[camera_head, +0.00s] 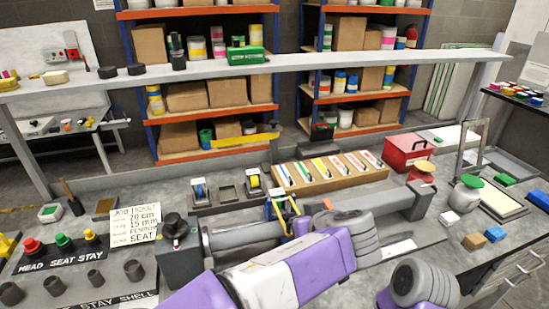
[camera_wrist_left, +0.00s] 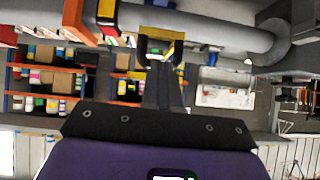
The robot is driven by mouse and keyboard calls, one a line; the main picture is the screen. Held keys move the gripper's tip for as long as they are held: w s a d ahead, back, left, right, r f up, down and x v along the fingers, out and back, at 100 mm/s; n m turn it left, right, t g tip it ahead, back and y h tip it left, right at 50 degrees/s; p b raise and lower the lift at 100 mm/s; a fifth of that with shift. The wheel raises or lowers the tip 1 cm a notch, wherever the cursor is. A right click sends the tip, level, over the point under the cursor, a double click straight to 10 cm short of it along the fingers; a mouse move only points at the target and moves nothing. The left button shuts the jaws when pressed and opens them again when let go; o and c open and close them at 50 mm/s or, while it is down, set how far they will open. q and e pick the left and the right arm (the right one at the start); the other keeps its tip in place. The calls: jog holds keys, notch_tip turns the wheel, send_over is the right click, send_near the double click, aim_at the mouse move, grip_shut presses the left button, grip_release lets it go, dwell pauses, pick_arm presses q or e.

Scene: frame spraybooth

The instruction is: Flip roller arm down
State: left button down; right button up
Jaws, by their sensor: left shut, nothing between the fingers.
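A small yellow-and-blue fitting (camera_head: 284,208) stands at the tube's middle. A yellow bar (camera_head: 240,141) shows farther back; I cannot tell which part is the roller arm. My left gripper (camera_wrist_left: 162,68) is shut with nothing held, its fingers pointing toward a yellow-and-black piece (camera_wrist_left: 162,44) in the left wrist view. Contact is unclear. The tube (camera_wrist_left: 215,35) crosses above it there. In the head view my left arm hides part of the tube, and the left fingertips cannot be made out. My right gripper is out of view.
A dark pedestal (camera_head: 180,258) stands at the tube's left end and a grey block (camera_head: 413,201) at its right end. A job ticket (camera_head: 135,224) and button panel (camera_head: 62,252) are left. A marker tray (camera_head: 325,173) and red box (camera_head: 405,151) sit behind.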

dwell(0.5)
pick_arm(q)
jog(key=w+r+p+v, duration=0.1)
jog(key=p+v, duration=0.3)
jog(key=v, duration=0.9)
jog(key=shift+r, duration=0.25)
jog(key=shift+w+a, duration=0.1)
jog(key=shift+a, duration=0.05)
